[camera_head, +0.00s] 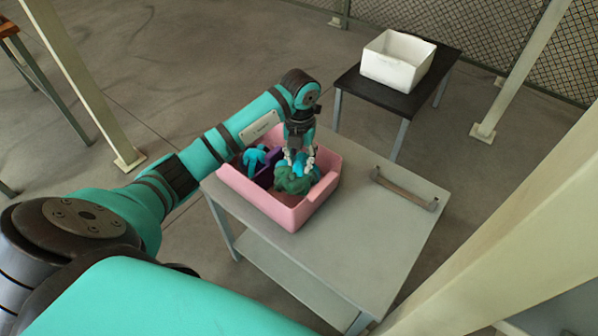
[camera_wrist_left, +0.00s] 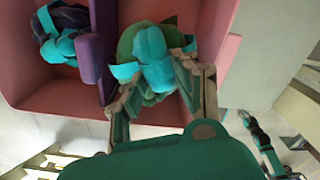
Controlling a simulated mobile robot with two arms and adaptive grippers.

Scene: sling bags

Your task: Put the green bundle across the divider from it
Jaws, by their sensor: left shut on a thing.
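The pink bin (camera_head: 296,216) sits on a grey table, and a purple divider (camera_head: 267,174) splits it. The green bundle (camera_head: 293,184), with bright blue parts on top, is at the right-hand compartment; it also shows in the left wrist view (camera_wrist_left: 128,42). My left gripper (camera_head: 299,158) points down from above and is shut on the green bundle; its fingers are on both sides of the blue part in the wrist view (camera_wrist_left: 160,92). I cannot tell whether the bundle touches the bin floor. A dark blue bundle with teal straps (camera_wrist_left: 62,36) lies across the divider (camera_wrist_left: 96,62).
The grey table (camera_head: 385,235) has free room right of the bin, with a metal bar handle (camera_head: 405,190) near its right edge. A white box (camera_head: 397,62) stands on a dark table (camera_head: 400,98) behind. Pale posts rise around the area.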

